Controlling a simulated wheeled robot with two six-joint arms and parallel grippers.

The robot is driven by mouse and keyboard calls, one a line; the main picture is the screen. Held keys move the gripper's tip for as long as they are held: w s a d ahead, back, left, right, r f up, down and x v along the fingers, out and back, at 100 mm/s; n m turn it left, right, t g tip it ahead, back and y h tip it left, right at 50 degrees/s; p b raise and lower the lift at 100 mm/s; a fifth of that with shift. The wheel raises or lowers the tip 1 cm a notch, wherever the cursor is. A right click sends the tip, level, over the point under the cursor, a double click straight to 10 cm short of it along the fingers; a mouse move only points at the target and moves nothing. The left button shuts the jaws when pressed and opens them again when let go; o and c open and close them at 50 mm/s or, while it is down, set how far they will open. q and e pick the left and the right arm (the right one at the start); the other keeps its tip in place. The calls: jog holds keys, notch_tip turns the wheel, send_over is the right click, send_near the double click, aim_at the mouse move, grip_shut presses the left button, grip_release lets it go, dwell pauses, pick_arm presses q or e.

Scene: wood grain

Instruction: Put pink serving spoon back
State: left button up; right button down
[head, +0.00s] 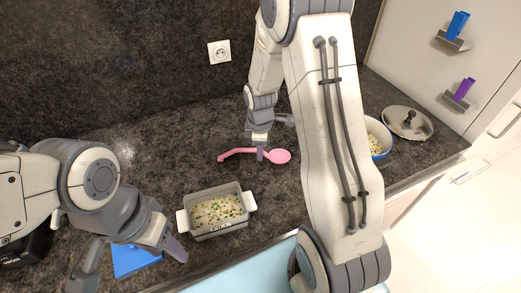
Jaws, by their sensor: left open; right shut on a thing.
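The pink serving spoon (280,156) is over the dark counter in the middle of the head view, its bowl to the right and its bent handle to the left. My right gripper (261,154) is shut on the spoon's handle close to the bowl. I cannot tell whether the spoon touches the counter. My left gripper (130,268) is open and empty at the lower left, above a blue flat object (137,259).
A grey dish (222,232) with white handles holds food in front of the spoon. A blue-rimmed pot (377,140) with food and a lid (408,122) stand at right, partly behind my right arm.

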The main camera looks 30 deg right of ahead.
jog(key=shift+f+b, duration=0.5)
jog(key=shift+f, duration=0.25)
jog(key=c, duration=0.8)
grip_release()
jog(key=shift+o, duration=0.2)
notch_tip(320, 180, up, 10)
jog(key=s, duration=0.1)
jog(key=shift+a+r+b, duration=0.25)
jog(key=shift+a+b, duration=0.1)
jog(key=s+a+r+m, duration=0.1)
jog(key=s+a+r, duration=0.1)
jog(key=s+a, duration=0.5)
jog(key=s+a+r+m, duration=0.1)
jog(key=s+a+m, duration=0.1)
jog(key=s+a, duration=0.4)
jog(key=s+a+r+m+g+y, duration=0.1)
jog(key=s+a+m, duration=0.1)
jog(key=s+a, duration=0.4)
jog(key=s, duration=0.4)
jog(key=shift+s+a+y, duration=0.25)
jog(key=shift+s+y, duration=0.05)
jog(key=shift+s, duration=0.1)
